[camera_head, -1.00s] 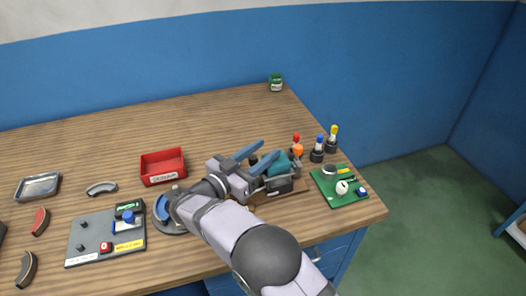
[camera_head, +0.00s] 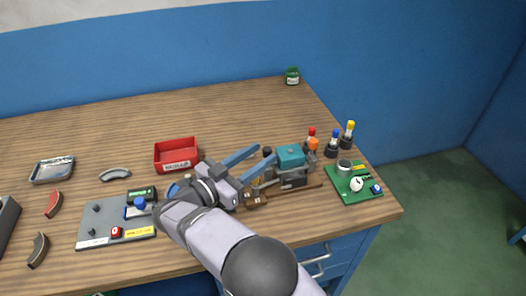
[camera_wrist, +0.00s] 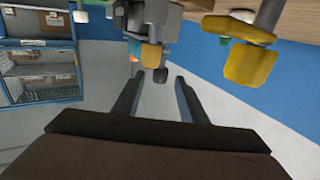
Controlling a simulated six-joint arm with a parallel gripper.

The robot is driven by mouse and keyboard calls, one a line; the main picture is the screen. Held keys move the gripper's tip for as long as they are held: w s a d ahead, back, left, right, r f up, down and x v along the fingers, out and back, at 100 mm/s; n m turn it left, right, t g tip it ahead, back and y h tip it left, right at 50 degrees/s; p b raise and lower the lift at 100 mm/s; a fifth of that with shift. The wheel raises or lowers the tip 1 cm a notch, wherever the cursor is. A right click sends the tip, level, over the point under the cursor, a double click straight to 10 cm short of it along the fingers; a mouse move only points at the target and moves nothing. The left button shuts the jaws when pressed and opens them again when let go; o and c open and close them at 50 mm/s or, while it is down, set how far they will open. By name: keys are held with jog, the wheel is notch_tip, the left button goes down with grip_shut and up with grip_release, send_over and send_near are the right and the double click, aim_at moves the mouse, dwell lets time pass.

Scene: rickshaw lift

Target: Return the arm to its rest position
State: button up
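My arm reaches up from the bottom of the head view over the front of the wooden table (camera_head: 120,115). My gripper (camera_head: 265,153) is at its end, to the left of a teal and grey vise-like fixture (camera_head: 290,157). Its two blue-grey fingers are apart. In the wrist view my gripper (camera_wrist: 160,76) is open, with nothing held between the fingers. Beyond the fingertips there is grey floor; several table items hang at the top of that view. From these views I cannot tell the exact gap between gripper and fixture. No marker of a rest position shows.
A red bin (camera_head: 177,155) stands behind the arm. A grey board (camera_head: 100,230) lies left, a green board (camera_head: 356,182) right. Several coloured-handled tools (camera_head: 333,142) stand near the right edge. The back of the table is mostly clear, except a green jar (camera_head: 292,76).

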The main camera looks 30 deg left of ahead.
jog(key=shift+n+y, duration=0.3)
jog(key=shift+y, duration=0.3)
jog(key=w+r, duration=0.2)
jog(key=w+r+p, duration=0.1)
jog(key=w, duration=0.1)
jog(key=shift+d+r, duration=0.3)
jog(key=w+d+r+n+y+p, duration=0.2)
jog(key=w+d+r+y, duration=0.15)
jog(key=w, duration=0.55)
jog(key=w+d+n+g+y+p, duration=0.3)
jog(key=w+d+g+y+p, duration=0.15)
jog(key=d, duration=0.55)
jog(key=s+d+f+g+h+p, duration=0.1)
jog(key=s+d+f+g, duration=0.2)
jog(key=s+d, duration=0.7)
jog(key=s+d+f+m+g+h+p, duration=0.1)
jog(key=s+d+g, duration=0.4)
jog(key=s+d, duration=0.5)
jog(key=s+d+f+m+g+h+p, duration=0.1)
jog(key=s+d+f+g, duration=0.4)
jog(key=s+d, duration=0.5)
jog(key=shift+s+d+f+h+p, duration=0.25)
jog(key=shift+s+f+h+p, duration=0.3)
jog(key=shift+s, duration=0.5)
